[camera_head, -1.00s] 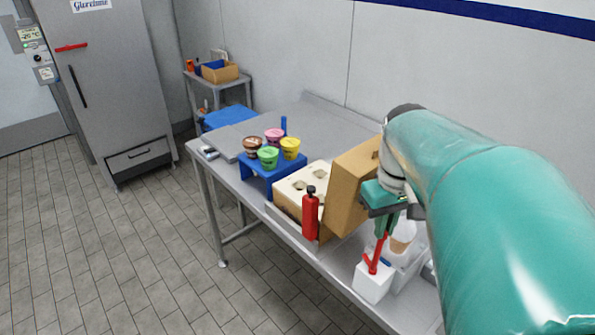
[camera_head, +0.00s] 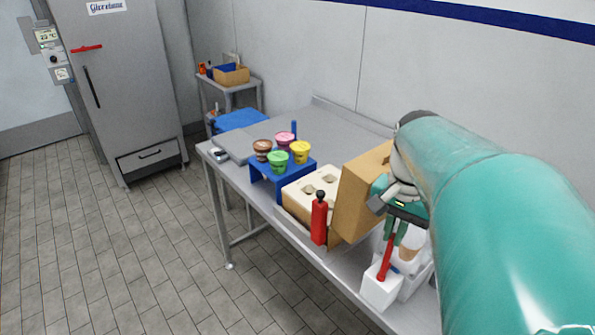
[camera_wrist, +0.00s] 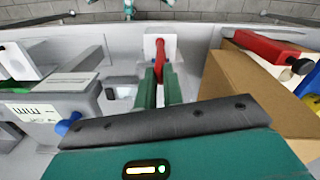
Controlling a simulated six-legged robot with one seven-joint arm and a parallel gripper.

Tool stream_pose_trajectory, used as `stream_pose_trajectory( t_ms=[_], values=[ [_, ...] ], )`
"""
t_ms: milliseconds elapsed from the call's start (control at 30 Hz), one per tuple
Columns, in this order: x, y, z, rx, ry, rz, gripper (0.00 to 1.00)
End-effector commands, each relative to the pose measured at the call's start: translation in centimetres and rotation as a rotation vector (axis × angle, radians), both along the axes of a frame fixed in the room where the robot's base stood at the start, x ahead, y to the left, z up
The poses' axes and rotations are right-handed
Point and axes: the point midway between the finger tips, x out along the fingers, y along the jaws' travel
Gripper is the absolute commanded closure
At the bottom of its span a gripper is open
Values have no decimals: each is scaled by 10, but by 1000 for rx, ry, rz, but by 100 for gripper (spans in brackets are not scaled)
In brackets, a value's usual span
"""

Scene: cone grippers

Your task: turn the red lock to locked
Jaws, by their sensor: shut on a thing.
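A red bar-shaped handle (camera_head: 87,48) lies nearly level on the upper door of the tall grey cabinet (camera_head: 120,90), at the far left of the head view. It is far from my gripper. My gripper (camera_head: 391,238) is over the front of the steel table, shut on a red lever (camera_head: 386,262). The lever rises slightly tilted from a white block (camera_head: 378,291) near the table's front edge. The wrist view shows the red lever (camera_wrist: 159,58) between my green fingers (camera_wrist: 160,90), with the white block (camera_wrist: 150,44) around its far end. The fingers hide part of the lever.
On the table (camera_head: 330,118) are a cardboard box (camera_head: 357,195), a red bottle (camera_head: 319,220), a cream holder (camera_head: 300,195) and a blue stand (camera_head: 268,182) with several coloured cups. A small side table (camera_head: 232,88) stands behind. The tiled floor (camera_head: 130,255) at left is clear.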

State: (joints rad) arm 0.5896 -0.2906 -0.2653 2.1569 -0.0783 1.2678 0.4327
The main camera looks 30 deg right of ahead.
Motion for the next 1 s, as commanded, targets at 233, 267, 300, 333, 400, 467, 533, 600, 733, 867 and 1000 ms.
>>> stream_pose_trajectory(
  t_ms=[233,267,300,333,400,467,533,600,733,867,1000],
  values=[
    [1,-1,1,-4,-4,-153,100],
    [1,-1,1,-4,-4,-165,100],
    [1,-1,1,-4,-4,-182,100],
    [1,-1,1,-5,-5,-191,100],
    [1,-1,1,-5,-4,-212,100],
    [1,-1,1,-5,-4,-223,100],
    [1,-1,1,-5,-4,-233,100],
    [1,-1,1,-5,-4,-239,100],
    [1,-1,1,-5,-4,-242,100],
    [1,-1,1,-5,-4,-242,100],
    [1,-1,2,-6,-5,-242,83]
  ],
)
